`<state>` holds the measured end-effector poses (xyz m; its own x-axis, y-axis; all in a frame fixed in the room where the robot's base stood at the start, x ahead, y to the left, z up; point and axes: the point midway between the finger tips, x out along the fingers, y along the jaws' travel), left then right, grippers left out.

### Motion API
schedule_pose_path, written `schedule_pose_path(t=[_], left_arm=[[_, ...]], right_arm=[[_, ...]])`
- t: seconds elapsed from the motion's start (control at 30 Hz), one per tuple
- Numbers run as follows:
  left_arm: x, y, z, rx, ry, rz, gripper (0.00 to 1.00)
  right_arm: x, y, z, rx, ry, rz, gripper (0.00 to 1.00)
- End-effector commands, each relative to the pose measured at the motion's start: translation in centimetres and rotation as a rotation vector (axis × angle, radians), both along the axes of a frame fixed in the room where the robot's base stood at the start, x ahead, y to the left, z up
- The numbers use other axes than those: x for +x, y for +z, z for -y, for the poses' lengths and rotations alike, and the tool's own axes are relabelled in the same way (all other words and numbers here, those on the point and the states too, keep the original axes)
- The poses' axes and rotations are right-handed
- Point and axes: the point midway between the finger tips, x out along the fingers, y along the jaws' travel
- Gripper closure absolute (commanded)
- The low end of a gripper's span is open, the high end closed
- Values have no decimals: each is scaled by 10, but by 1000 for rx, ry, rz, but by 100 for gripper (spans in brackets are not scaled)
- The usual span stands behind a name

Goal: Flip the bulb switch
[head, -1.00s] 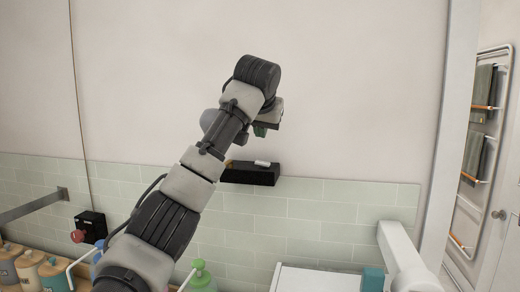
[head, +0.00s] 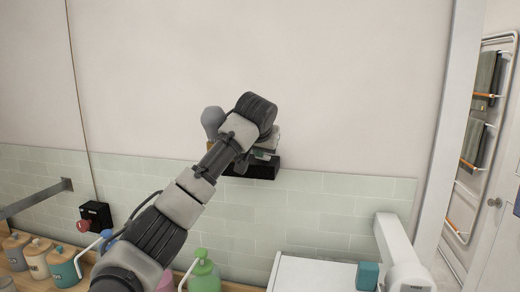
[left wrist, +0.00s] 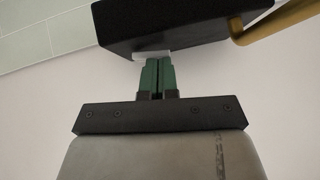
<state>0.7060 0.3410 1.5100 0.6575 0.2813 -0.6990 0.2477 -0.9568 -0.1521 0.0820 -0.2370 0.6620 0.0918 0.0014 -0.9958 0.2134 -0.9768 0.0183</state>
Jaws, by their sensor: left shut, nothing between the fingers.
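The black switch box (head: 262,171) is fixed to the wall near the top edge of the tiles, partly hidden behind my left arm. It also shows at the top of the left wrist view (left wrist: 170,22). A small white switch (left wrist: 150,55) sticks out of its face. A grey bulb (head: 212,118) shows above and left of the box. My left gripper (head: 264,155) is at the box, with its green fingers (left wrist: 157,65) shut and empty. Their tips are right at the white switch and overlap it; I cannot tell whether they touch. My right gripper is out of view.
A brass-coloured rod (left wrist: 272,24) runs beside the box. Several jars (head: 38,258) and a green pump bottle (head: 204,273) stand below. A red knob on a black box (head: 86,225) is at the left. The wall above is clear.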

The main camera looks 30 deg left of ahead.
Motion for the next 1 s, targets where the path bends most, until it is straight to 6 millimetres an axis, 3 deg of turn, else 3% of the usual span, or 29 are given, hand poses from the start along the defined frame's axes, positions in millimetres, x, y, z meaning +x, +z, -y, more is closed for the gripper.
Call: schedule_pose_path(t=[0.33, 1.0], left_arm=[[-1, -11, -6, -239, 1, 59, 100], [-2, -13, -8, -231, 5, 53, 100]], right_arm=[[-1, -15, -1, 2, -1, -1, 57], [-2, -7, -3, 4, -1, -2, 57]])
